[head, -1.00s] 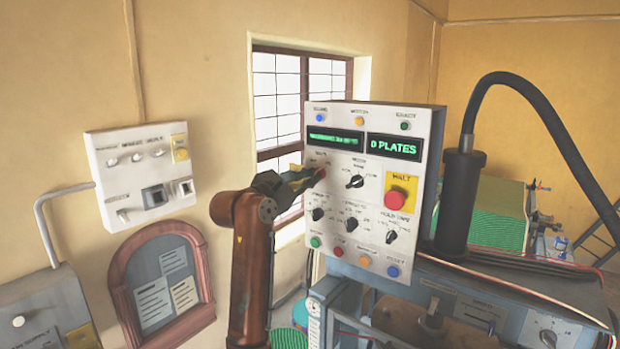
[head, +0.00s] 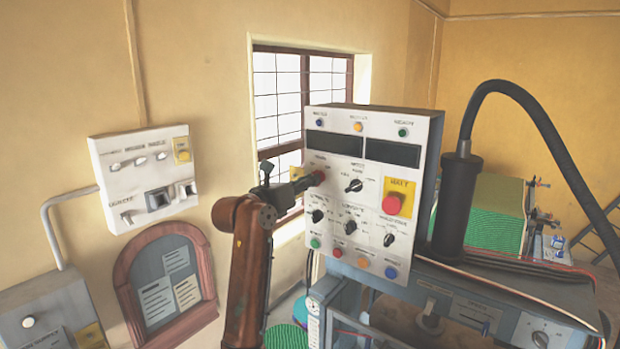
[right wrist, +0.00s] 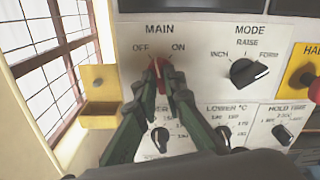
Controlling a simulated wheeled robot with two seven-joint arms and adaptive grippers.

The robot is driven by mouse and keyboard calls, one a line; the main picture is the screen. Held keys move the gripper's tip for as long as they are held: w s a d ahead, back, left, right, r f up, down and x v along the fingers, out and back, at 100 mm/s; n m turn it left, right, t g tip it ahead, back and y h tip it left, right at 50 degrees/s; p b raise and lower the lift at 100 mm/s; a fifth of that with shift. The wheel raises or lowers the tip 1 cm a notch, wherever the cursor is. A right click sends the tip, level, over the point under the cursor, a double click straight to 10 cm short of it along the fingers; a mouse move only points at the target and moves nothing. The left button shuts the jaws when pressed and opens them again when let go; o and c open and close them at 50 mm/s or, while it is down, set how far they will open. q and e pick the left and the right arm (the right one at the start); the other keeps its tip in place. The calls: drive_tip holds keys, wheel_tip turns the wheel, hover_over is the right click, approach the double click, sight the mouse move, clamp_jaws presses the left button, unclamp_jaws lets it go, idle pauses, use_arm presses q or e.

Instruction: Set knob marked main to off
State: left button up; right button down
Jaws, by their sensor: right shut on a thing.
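The red knob under the label MAIN (right wrist: 159,70) sits on the white control panel, between the words OFF on its left and ON on its right. In the head view the knob (head: 318,178) is at the panel's left edge. Its top seems to lean a little toward OFF, but the fingers hide part of it. My right gripper (right wrist: 164,82) is shut on this knob, with a fingertip on each side; in the head view the gripper (head: 298,184) reaches it from the left. Both panel displays (head: 393,152) are dark. My left gripper is not in view.
The MODE knob (right wrist: 248,73) is right of MAIN, and lower knobs (head: 390,240) sit beneath. A red HALT button (head: 392,204) on a yellow plate is further right. A small yellow box (right wrist: 100,112) and the window (right wrist: 45,60) are left of the panel.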

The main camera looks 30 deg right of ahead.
drive_tip(key=shift+r+n+p, duration=0.1)
drive_tip(key=shift+n+p, duration=0.65)
drive_tip(key=shift+n, duration=1.25)
drive_tip(key=c, duration=2)
unclamp_jaws()
drive_tip(key=v, duration=1.2)
drive_tip(key=shift+w+a, duration=0.1)
